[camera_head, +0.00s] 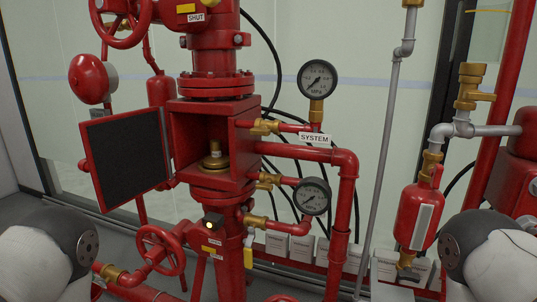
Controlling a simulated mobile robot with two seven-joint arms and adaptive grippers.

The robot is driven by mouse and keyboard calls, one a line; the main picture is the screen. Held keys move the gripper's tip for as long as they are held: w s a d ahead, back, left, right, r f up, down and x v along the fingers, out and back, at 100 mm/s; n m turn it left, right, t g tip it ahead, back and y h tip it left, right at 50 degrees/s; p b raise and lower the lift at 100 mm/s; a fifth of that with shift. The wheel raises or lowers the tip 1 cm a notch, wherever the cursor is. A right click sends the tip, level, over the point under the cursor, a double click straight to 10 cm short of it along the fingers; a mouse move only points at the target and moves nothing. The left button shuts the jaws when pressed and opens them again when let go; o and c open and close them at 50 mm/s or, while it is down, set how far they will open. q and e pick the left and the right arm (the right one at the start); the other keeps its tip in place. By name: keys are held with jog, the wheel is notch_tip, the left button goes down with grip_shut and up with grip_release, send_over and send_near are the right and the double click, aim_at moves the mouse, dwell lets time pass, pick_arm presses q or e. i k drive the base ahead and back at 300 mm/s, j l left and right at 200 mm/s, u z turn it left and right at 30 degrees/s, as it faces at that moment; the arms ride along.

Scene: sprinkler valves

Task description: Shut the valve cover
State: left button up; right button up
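The valve cover (126,157) is a square red-framed door with a black inner face. It stands swung open to the left of the red valve box (245,171). The box's front is open and a brass valve part (214,158) shows inside. Parts of my arms, white and dark grey, show at the bottom left and bottom right corners. Neither gripper's fingers are in view, and nothing of mine touches the cover.
Two pressure gauges (317,79) and red pipes (346,200) stand right of the box. A red bell (90,79) hangs behind the cover at upper left. Red handwheels (161,250) sit below and above. A red cylinder (417,215) is at right. The space before the box looks clear.

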aim_at(128, 156)
jog(key=i+j+z, duration=0.15)
jog(key=j+z, duration=0.3)
jog(key=j, duration=0.8)
jog(key=j+z, duration=0.45)
jog(key=j, duration=0.85)
